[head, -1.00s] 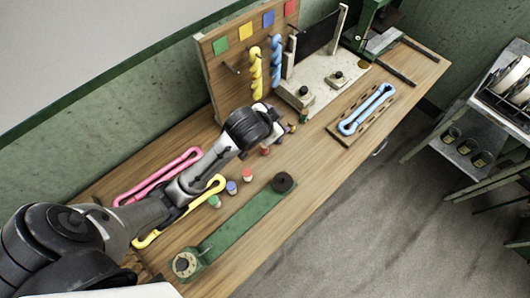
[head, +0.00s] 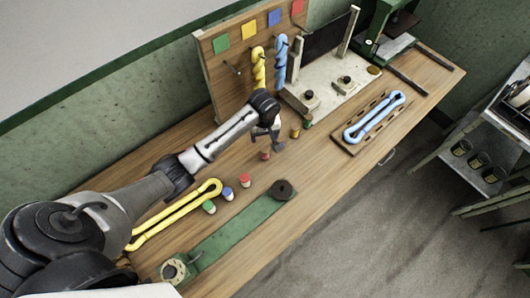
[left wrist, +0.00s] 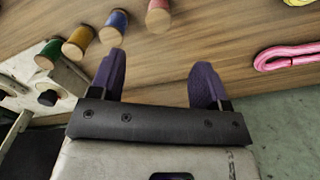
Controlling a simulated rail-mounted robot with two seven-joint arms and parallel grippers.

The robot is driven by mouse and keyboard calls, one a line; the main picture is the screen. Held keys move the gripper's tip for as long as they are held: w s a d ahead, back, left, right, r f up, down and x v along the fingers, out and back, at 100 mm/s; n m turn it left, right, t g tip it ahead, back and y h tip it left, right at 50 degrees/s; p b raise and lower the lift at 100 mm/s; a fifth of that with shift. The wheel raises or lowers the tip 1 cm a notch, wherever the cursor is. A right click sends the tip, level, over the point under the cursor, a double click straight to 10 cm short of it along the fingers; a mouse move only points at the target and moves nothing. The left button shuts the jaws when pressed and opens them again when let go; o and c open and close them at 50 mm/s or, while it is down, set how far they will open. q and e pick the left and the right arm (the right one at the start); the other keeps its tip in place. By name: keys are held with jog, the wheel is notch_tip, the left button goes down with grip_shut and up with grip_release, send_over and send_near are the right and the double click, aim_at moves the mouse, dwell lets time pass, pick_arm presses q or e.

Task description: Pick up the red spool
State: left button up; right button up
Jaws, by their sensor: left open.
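A red spool (head: 265,155) stands on the wooden table just left of and below my left gripper (head: 273,141) in the head view. In the left wrist view a pinkish-red spool (left wrist: 158,15) is at the top edge, partly cut off, beyond the space between the fingers. My left gripper's purple fingers (left wrist: 160,85) are spread with nothing between them. Another red-topped spool (head: 245,180) stands nearer, in line with a blue spool (head: 228,193) and a green spool (head: 209,207). My right gripper does not show.
Yellow (left wrist: 78,42), blue (left wrist: 113,27) and green (left wrist: 50,55) spools stand close to my left gripper. A pegboard (head: 230,70) with skeins rises behind. A green strap-like fixture (head: 235,228) lies in front. A blue skein (head: 375,117) lies on a rack at right.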

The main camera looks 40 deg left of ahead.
aim_at(265, 150)
pick_arm(q)
notch_tip(265, 150, down, 13)
jog(key=shift+d+b, duration=0.15)
jog(key=shift+b, duration=0.45)
jog(key=c, duration=1)
jog(key=shift+c, duration=0.2)
